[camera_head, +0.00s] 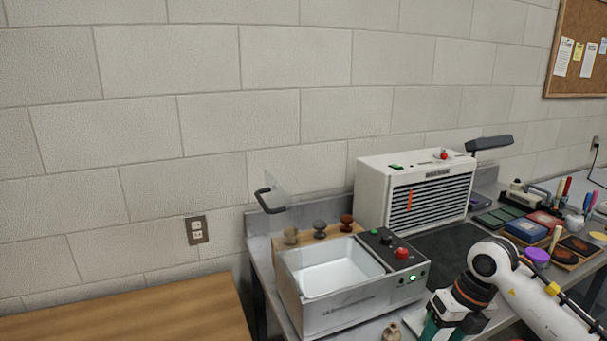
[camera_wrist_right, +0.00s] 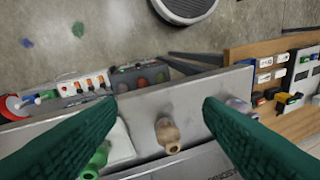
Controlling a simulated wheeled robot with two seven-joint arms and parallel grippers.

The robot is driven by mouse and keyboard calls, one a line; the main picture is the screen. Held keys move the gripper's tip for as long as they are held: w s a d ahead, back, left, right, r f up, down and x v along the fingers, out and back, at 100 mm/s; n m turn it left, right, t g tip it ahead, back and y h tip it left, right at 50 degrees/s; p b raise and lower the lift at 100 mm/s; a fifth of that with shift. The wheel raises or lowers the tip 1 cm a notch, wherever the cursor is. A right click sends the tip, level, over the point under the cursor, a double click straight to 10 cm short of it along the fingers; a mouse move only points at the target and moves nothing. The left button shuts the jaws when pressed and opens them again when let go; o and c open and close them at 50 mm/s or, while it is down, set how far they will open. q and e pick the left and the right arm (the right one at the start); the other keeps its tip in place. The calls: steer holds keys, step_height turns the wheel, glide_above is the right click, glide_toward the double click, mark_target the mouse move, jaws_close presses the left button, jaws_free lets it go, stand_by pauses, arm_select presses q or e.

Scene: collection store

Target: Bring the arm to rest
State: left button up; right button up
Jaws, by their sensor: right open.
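My right arm (camera_head: 510,280) comes in from the lower right of the head view, over the front of the steel bench. My right gripper (camera_head: 438,329) is partly cut off by the bottom edge there. In the right wrist view its two green fingers (camera_wrist_right: 159,108) stand wide apart with nothing held between them. A small beige vase (camera_wrist_right: 168,135) stands on the bench below the gap between the fingers. It also shows at the bottom of the head view (camera_head: 391,332), left of the gripper and apart from it. My left gripper is in neither view.
A steel bath (camera_head: 330,319) with an empty-looking white basin and raised clear lid stands left of the gripper. Behind are a white slatted cabinet (camera_head: 375,195) and small pots on a wooden board. Coloured boxes and tools crowd the right. A wooden table (camera_head: 130,318) is at left.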

steer(key=s+a+r+n+t+y, duration=0.1)
steer(key=s+a+y, duration=0.2)
steer(key=a+y, duration=0.9)
steer(key=a+r+m+t+y, duration=0.4)
steer(key=a+r+m+t, duration=0.4)
steer(key=r+m+t, duration=0.15)
steer(key=d+f+m+t+h, duration=0.3)
steer(key=d+m+t+h, duration=0.65)
steer(key=m+h, duration=0.55)
steer(key=s+d+f+m+g+h, duration=0.3)
steer(key=f+m, duration=0.2)
steer(key=f, duration=0.1)
steer(key=s+d+f+m+g+h, duration=0.25)
steer(key=f+m+g, duration=0.2)
steer(key=f, duration=0.25)
steer(key=s+f+m+g+y, duration=0.1)
steer(key=s+f+m+g, duration=0.1)
steer(key=s+f+g, duration=0.6)
steer(key=s+f+m+g+y, duration=0.15)
steer(key=s+f, duration=0.25)
steer(key=s, duration=0.7)
step_height(320, 180, down, 25)
steer(key=s+g, duration=0.1)
steer(key=s+d+f+g, duration=0.1)
steer(key=s+d+f, duration=0.1)
steer(key=s+f, duration=1.4)
steer(key=shift+s+d+f+n+g+h, duration=0.15)
steer(key=shift+s+n+g+h, duration=0.15)
steer(key=shift+s+n+h, duration=0.1)
